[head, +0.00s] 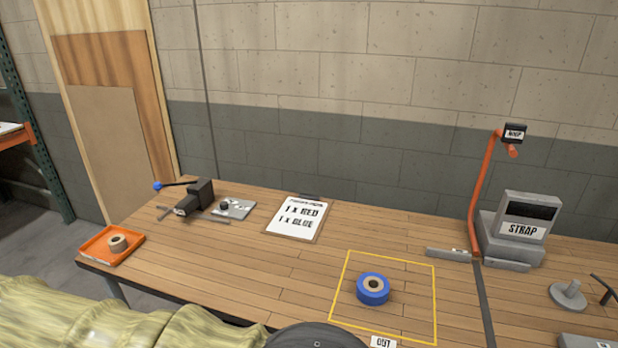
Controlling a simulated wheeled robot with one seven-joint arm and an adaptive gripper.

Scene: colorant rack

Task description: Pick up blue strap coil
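The blue strap coil (373,288) lies flat on the wooden workbench (290,265), inside a yellow taped outline (434,300). It is a blue ring with a tan core and a dark centre hole. Nothing touches it from above, and it is fully visible. My gripper is not in view.
A clipboard (298,217) reads 1 x red, 1 x blue. An orange tray (98,250) holds a tan roll (117,243) at the left corner. A grey STRAP machine (525,225) and an orange post (483,185) stand at right. Yellow-green folded material (90,318) fills the lower left.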

